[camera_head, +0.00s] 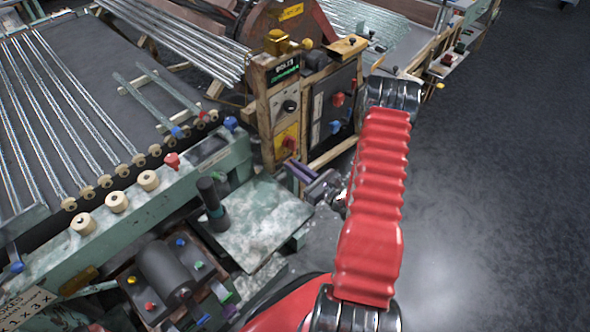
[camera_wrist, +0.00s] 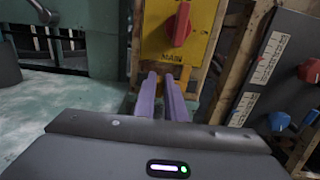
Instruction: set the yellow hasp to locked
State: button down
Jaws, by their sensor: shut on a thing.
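My gripper (camera_head: 292,166) has two purple fingers and reaches toward the wooden-framed cabinet (camera_head: 262,120); its fingers also show in the wrist view (camera_wrist: 162,80). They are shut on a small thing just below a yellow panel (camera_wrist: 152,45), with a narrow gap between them. The thing is mostly hidden, and I cannot tell its shape or colour. The panel is marked MAIN and carries a red knob (camera_wrist: 180,25); the panel also shows in the head view (camera_head: 280,150). I cannot clearly make out the yellow hasp or its setting.
A dark panel with red and blue knobs (camera_wrist: 279,120) stands right of the gripper. A pale green plate (camera_head: 255,225) with a dark upright cylinder (camera_head: 212,200) lies to the left. A roller bench (camera_head: 130,195) holds glass tubes. The floor at right (camera_head: 490,200) is clear.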

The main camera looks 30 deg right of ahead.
jog(key=shift+d, duration=0.25)
jog(key=c, duration=2.1)
grip_release()
jog(key=o, duration=0.3)
jog(key=shift+s, duration=0.15)
jog(key=v, duration=1.3)
jog(key=shift+s, duration=0.3)
